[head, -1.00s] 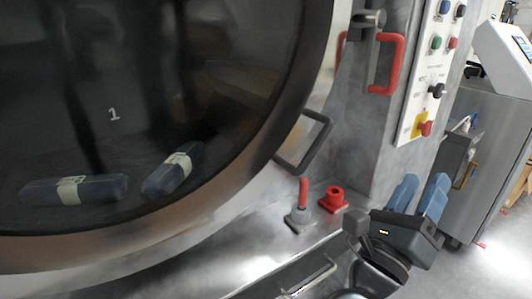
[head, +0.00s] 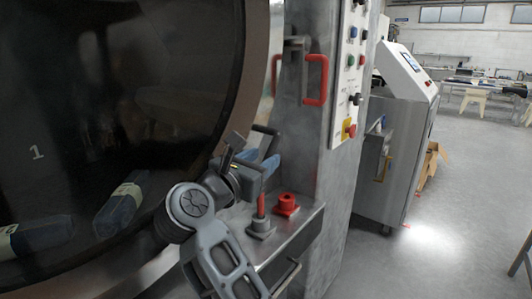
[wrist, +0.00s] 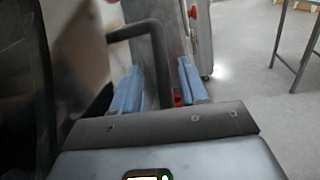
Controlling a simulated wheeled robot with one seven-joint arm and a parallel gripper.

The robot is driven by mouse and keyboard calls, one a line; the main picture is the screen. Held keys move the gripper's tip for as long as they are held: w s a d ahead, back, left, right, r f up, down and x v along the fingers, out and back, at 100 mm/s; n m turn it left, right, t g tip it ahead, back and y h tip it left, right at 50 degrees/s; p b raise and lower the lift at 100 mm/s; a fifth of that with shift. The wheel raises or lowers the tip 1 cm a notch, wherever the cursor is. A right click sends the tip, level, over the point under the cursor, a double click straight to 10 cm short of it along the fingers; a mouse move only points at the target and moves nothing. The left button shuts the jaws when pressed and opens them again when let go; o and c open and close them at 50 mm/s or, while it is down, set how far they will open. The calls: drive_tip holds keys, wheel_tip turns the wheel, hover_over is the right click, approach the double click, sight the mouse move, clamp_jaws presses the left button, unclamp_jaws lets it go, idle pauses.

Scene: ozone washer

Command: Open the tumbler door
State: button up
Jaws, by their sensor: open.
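The tumbler door (head: 110,110) is a large round dark glass with a metal rim and a "1" on it, filling the left of the head view. It looks closed. Its dark grey bar handle (head: 266,129) is at the lower right rim, partly hidden by my gripper. My gripper (head: 260,160) has blue fingers and is open at the handle. In the wrist view the handle (wrist: 164,65) runs down between the open fingers of my gripper (wrist: 160,85). I cannot tell whether they touch it.
A red handle (head: 317,80) is on the frame at right, beside a button panel (head: 350,75). A red-topped lever (head: 261,215) and a red knob (head: 286,204) stand on the ledge below. A grey cabinet (head: 385,150) is further right, with open floor beyond.

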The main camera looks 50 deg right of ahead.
sight(266, 157)
drive_tip(key=shift+w+d, duration=0.15)
drive_tip(key=shift+d, duration=0.7)
drive_tip(key=shift+w+d, duration=0.1)
drive_tip(key=shift+d, duration=0.75)
clamp_jaws()
